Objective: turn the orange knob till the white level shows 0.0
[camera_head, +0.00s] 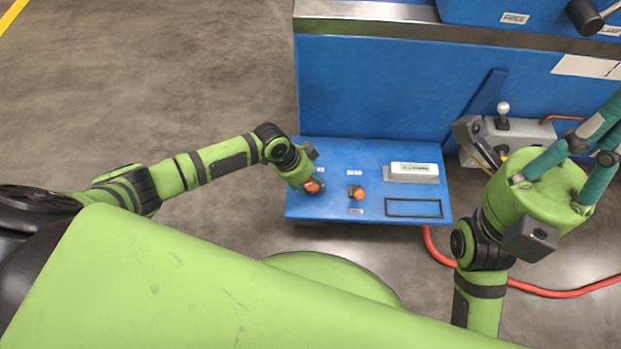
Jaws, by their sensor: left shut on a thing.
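My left gripper (311,183) reaches down to the left part of the blue panel and is shut on an orange knob (315,187). The gripper hides part of the knob. The white level (414,168) lies at the panel's right back, on a grey block. It has a small green display whose reading is too small to make out. My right gripper (603,135) is raised at the right, pointing up and right with teal fingers. Its fingertips run out of the picture, so I cannot tell how it stands.
The blue panel (340,208) also bears a second orange-ended part (357,192), small labels and a black outlined rectangle (413,208). A tall blue machine wall (380,90) rises behind. A grey box with a lever (503,115) and a red hose (540,291) are at the right.

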